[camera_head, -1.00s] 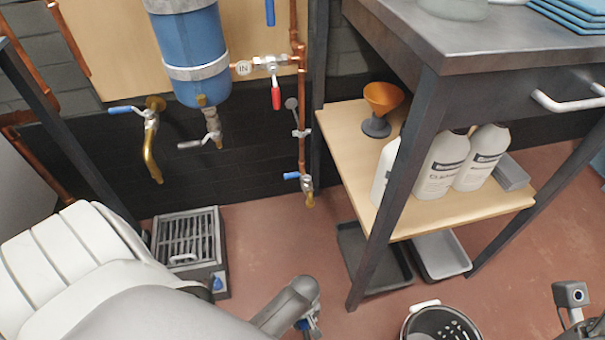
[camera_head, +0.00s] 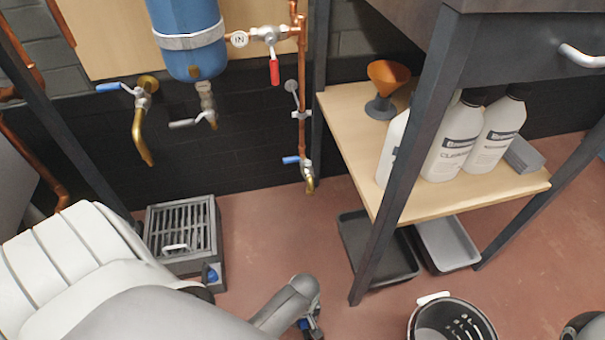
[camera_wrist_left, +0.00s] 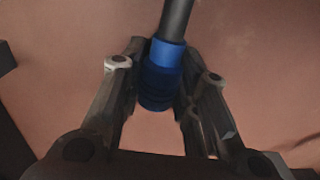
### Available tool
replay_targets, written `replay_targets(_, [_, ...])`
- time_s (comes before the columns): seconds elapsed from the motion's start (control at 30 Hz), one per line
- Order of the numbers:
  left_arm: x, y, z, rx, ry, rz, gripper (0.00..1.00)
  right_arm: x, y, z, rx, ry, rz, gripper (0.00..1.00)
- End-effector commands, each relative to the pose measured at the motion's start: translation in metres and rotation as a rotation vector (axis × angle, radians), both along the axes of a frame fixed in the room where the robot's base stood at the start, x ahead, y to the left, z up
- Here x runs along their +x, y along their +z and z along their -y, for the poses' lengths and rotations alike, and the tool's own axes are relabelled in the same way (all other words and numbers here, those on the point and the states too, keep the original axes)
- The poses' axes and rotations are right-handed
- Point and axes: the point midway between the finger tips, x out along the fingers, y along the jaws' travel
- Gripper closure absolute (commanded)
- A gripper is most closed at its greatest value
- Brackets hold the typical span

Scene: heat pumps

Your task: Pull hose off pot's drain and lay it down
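The blue pot (camera_head: 190,40) with silver bands hangs at the wall. Its drain valve (camera_head: 207,108) points down below it, and no hose shows on it. In the left wrist view, the blue end fitting of a dark hose (camera_wrist_left: 163,75) sits between the fingers of my left gripper (camera_wrist_left: 162,62), which look closed against its sides. Floor lies behind it. In the head view my left gripper (camera_head: 312,325) is low at the bottom edge, mostly cut off, with a bit of blue beside it. The rest of the hose is hidden. My right gripper is not clearly visible.
A grated floor drain box (camera_head: 185,232) stands below the pot. A table with a wooden lower shelf (camera_head: 350,130) holds an orange funnel (camera_head: 388,78) and white bottles (camera_head: 455,140). Two trays (camera_head: 445,243) and a dark basket (camera_head: 450,322) are on the floor. The middle floor is clear.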

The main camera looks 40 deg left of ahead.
Motion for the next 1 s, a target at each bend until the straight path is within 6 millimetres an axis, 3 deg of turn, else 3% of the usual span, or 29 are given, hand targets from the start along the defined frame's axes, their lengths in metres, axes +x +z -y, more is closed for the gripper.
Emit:
replay_targets(0.03, [0.0, 0.0, 0.0, 0.0, 0.0, 0.0, 0.63, 0.0, 0.0, 0.0, 0.0, 0.0, 0.0, 0.46])
replay_targets(0.17, [0.0, 0.0, 0.0, 0.0, 0.0, 0.0, 0.47, 0.0, 0.0, 0.0, 0.0, 0.0, 0.0, 0.46])
replay_targets(0.57, [0.0, 0.003, 0.0, 0.0, 0.0, 0.0, 0.47, 0.0, 0.0, 0.0, 0.0, 0.0, -0.001, 0.46])
replay_targets(0.77, [0.0, 0.025, 0.001, -0.001, 0.001, 0.002, 0.47, 0.0, 0.0, 0.0, 0.0, 0.0, -0.001, 0.46])
replay_targets(1.0, [0.002, 0.07, 0.001, -0.001, 0.001, 0.004, 0.47, 0.0, 0.0, 0.0, 0.0, 0.0, -0.001, 0.46])
